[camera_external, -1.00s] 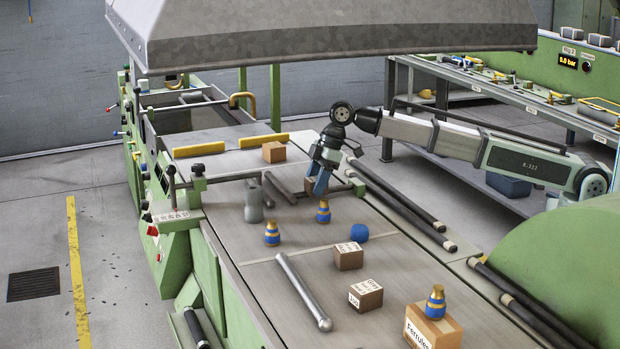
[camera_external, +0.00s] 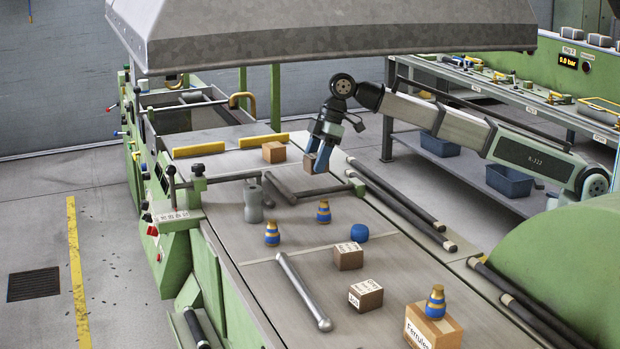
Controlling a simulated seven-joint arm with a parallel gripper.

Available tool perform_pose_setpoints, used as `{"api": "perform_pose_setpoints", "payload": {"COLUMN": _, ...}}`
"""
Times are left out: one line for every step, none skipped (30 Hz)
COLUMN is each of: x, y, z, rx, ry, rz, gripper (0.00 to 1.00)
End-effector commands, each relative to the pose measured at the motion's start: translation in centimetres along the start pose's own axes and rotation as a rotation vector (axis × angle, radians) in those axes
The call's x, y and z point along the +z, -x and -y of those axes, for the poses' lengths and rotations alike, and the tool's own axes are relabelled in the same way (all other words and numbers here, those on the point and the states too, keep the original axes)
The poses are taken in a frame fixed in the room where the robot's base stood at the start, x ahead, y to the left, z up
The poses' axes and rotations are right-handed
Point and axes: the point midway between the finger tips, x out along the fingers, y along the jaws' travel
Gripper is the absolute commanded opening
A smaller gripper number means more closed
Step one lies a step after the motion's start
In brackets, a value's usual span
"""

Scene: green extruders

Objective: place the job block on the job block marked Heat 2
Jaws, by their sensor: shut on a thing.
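My gripper (camera_external: 318,162) is shut on a small brown job block (camera_external: 311,163) and holds it above the far part of the bench. The blue fingers partly cover the block. Two brown blocks with white labels stand nearer the front: one (camera_external: 348,256) at the middle and one (camera_external: 366,294) in front of it. Their print is too small to read surely, so I cannot tell which is marked Heat 2. Another brown block (camera_external: 274,152) sits at the back, left of my gripper, with no readable mark.
Blue-and-gold bottles (camera_external: 272,233) (camera_external: 323,211), a blue round piece (camera_external: 360,232) and a grey cylinder (camera_external: 253,205) stand on the bench. A metal rod (camera_external: 303,290) lies left of the labelled blocks. A box marked Ferrules (camera_external: 433,328) bears another bottle. A hood (camera_external: 330,35) hangs above.

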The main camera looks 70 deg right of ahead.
Motion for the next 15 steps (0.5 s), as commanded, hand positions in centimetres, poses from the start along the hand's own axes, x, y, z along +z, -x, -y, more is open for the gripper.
{"api": "perform_pose_setpoints", "payload": {"x": -0.9, "y": -0.2, "z": 1.9, "rx": -0.010, "ry": 0.024, "rz": -0.001, "gripper": 0.21}}
{"api": "perform_pose_setpoints", "payload": {"x": -1.4, "y": -0.3, "z": 2.9, "rx": -0.015, "ry": 0.037, "rz": -0.001, "gripper": 0.21}}
{"api": "perform_pose_setpoints", "payload": {"x": -2.0, "y": -0.4, "z": 4.2, "rx": -0.022, "ry": 0.054, "rz": -0.001, "gripper": 0.21}}
{"api": "perform_pose_setpoints", "payload": {"x": -2.4, "y": -0.5, "z": 5.3, "rx": -0.028, "ry": 0.068, "rz": -0.001, "gripper": 0.21}}
{"api": "perform_pose_setpoints", "payload": {"x": -2.9, "y": -0.5, "z": 6.3, "rx": -0.033, "ry": 0.080, "rz": -0.001, "gripper": 0.21}}
{"api": "perform_pose_setpoints", "payload": {"x": -3.4, "y": -0.6, "z": 7.7, "rx": -0.040, "ry": 0.098, "rz": -0.001, "gripper": 0.21}}
{"api": "perform_pose_setpoints", "payload": {"x": -3.8, "y": -0.6, "z": 8.8, "rx": -0.045, "ry": 0.111, "rz": -0.001, "gripper": 0.21}}
{"api": "perform_pose_setpoints", "payload": {"x": -4.2, "y": -0.7, "z": 9.8, "rx": -0.051, "ry": 0.124, "rz": -0.001, "gripper": 0.21}}
{"api": "perform_pose_setpoints", "payload": {"x": -4.7, "y": -0.7, "z": 11.2, "rx": -0.058, "ry": 0.141, "rz": -0.002, "gripper": 0.21}}
{"api": "perform_pose_setpoints", "payload": {"x": -5.1, "y": -0.7, "z": 12.3, "rx": -0.063, "ry": 0.154, "rz": -0.002, "gripper": 0.21}}
{"api": "perform_pose_setpoints", "payload": {"x": -5.4, "y": -0.7, "z": 13.3, "rx": -0.069, "ry": 0.167, "rz": -0.002, "gripper": 0.21}}
{"api": "perform_pose_setpoints", "payload": {"x": -5.9, "y": -0.7, "z": 14.8, "rx": -0.076, "ry": 0.184, "rz": -0.002, "gripper": 0.21}}
{"api": "perform_pose_setpoints", "payload": {"x": -6.2, "y": -0.7, "z": 15.8, "rx": -0.081, "ry": 0.197, "rz": -0.002, "gripper": 0.21}}
{"api": "perform_pose_setpoints", "payload": {"x": -6.5, "y": -0.6, "z": 16.9, "rx": -0.086, "ry": 0.209, "rz": -0.001, "gripper": 0.21}}
{"api": "perform_pose_setpoints", "payload": {"x": -6.9, "y": -0.6, "z": 18.3, "rx": -0.093, "ry": 0.226, "rz": -0.001, "gripper": 0.21}}
